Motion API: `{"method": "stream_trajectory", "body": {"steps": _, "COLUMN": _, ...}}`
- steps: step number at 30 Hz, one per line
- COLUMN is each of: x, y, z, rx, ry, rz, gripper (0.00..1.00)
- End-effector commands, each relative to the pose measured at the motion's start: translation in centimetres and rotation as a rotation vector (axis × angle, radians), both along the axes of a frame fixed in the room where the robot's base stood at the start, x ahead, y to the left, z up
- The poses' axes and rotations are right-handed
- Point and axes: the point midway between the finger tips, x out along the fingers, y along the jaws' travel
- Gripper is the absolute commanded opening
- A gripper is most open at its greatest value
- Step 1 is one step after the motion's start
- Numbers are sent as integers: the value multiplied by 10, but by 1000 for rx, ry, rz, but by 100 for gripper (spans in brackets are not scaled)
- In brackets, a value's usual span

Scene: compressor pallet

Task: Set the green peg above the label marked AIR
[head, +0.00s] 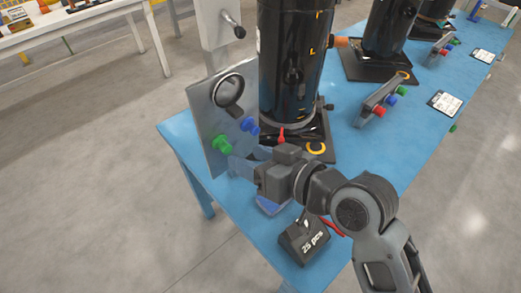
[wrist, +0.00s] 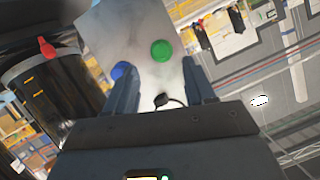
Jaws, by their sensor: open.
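The green peg (head: 221,143) sticks out of the lower part of an upright grey metal panel (head: 203,108) at the table's left end. A blue peg (head: 249,125) is beside it to the right. In the wrist view, the green peg (wrist: 161,50) lies ahead, between the lines of the two fingers, and the blue peg (wrist: 120,71) is close to the left finger. My gripper (wrist: 159,78) is open and empty, facing the panel. In the head view, my gripper (head: 238,158) is just below and right of the pegs. No label marked AIR can be read.
A black box (head: 303,238) reading psig sits on the blue table (head: 345,150). More cylinders stand farther back.

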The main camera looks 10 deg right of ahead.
Motion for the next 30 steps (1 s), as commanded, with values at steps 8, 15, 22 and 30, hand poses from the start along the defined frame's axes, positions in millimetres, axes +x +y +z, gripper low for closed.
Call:
{"method": "stream_trajectory", "body": {"steps": 8, "x": 29, "y": 26, "z": -14, "rx": 0, "ry": 0, "rz": 1, "gripper": 54}}
{"method": "stream_trajectory", "body": {"steps": 15, "x": 43, "y": 38, "z": -22, "rx": 0, "ry": -1, "rz": -1, "gripper": 54}}
{"method": "stream_trajectory", "body": {"steps": 22, "x": 45, "y": 40, "z": -23, "rx": 0, "ry": -1, "rz": -1, "gripper": 54}}
{"method": "stream_trajectory", "body": {"steps": 30, "x": 45, "y": 40, "z": -23, "rx": 0, "ry": -1, "rz": -1, "gripper": 37}}
